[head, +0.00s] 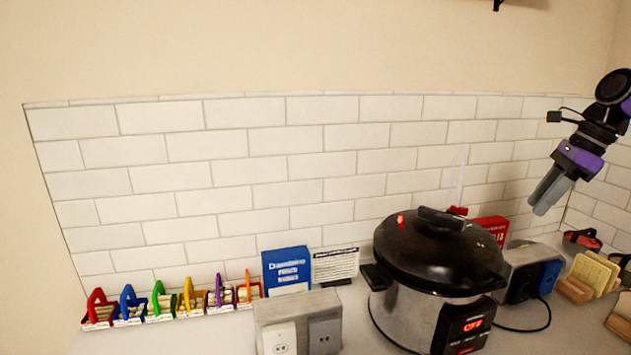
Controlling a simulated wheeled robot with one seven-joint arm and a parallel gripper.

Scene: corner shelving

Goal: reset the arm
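My gripper (546,194) hangs at the right side of the head view, in front of the tiled wall. It is purple and black with two grey fingers pointing down and to the left. The fingers overlap in this view, so I cannot tell whether there is a gap between them. I see nothing held in them. The fingertips show above the counter items, apart from them. Part of my arm runs out of the picture at the right edge.
A black-lidded cooker (440,250) reading OFF stands on the counter. Left of it are an outlet box (298,318), a blue box (287,268) and a row of coloured holders (170,302). A speaker-like grey box (530,272) and a yellow sponge-like item (594,273) sit at right.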

